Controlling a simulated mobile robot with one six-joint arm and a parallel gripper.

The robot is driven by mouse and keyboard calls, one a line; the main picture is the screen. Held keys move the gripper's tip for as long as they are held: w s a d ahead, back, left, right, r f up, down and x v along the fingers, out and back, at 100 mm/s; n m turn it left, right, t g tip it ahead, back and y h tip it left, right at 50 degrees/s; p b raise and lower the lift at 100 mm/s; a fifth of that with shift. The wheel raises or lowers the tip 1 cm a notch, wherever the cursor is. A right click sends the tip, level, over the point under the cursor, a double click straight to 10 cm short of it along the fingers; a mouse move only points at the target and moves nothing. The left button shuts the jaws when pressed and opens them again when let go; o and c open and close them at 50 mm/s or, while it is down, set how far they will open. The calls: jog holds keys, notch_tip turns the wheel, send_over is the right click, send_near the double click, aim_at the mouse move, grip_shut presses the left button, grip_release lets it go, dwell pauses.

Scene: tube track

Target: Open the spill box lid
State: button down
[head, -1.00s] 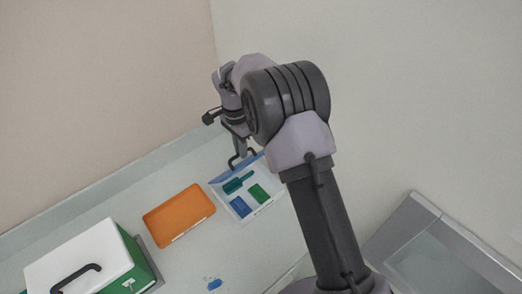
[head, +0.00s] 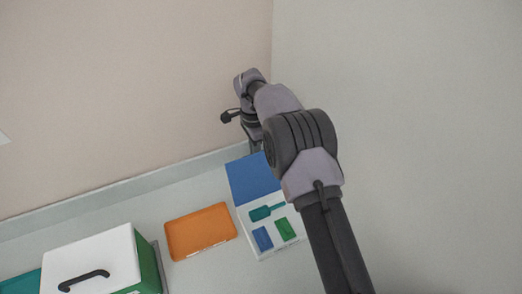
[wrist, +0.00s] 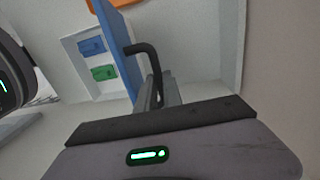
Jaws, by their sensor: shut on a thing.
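The spill box (head: 250,222) is a shallow white box on the bench. Its blue lid (head: 254,178) stands up steeply at the far edge, its blue inner face showing in the head view. The lid also shows nearly edge-on in the wrist view (wrist: 119,45). A dark bent handle (wrist: 152,62) sticks out from the lid. My gripper (wrist: 166,90) is shut on this handle. In the head view my gripper is mostly hidden behind the lid and my arm. Inside the box lie a teal scoop (head: 266,212), a blue pack (head: 262,239) and a green pack (head: 285,229).
An orange tray (head: 200,231) lies just left of the spill box. Further left stands a green box (head: 148,266) with a white lid (head: 105,257) and black handle. A wall (head: 130,90) rises close behind the bench.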

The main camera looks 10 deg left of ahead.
jog(key=shift+w+a+f, duration=0.1)
jog(key=shift+w+a, duration=0.2)
jog(key=shift+w, duration=0.05)
dwell(0.4)
jog(key=c, duration=1.6)
grip_release()
jog(key=shift+o, duration=0.5)
jog(key=shift+w+a+f, duration=0.4)
jog(key=shift+w, duration=0.15)
jog(key=shift+s+d+r, duration=0.1)
jog(key=shift+d+r, duration=0.05)
notch_tip(320, 180, up, 17)
jog(key=p, duration=0.5)
jog(key=shift+w+a+r, duration=0.15)
jog(key=shift+w+a, duration=0.15)
jog(key=shift+w, duration=0.1)
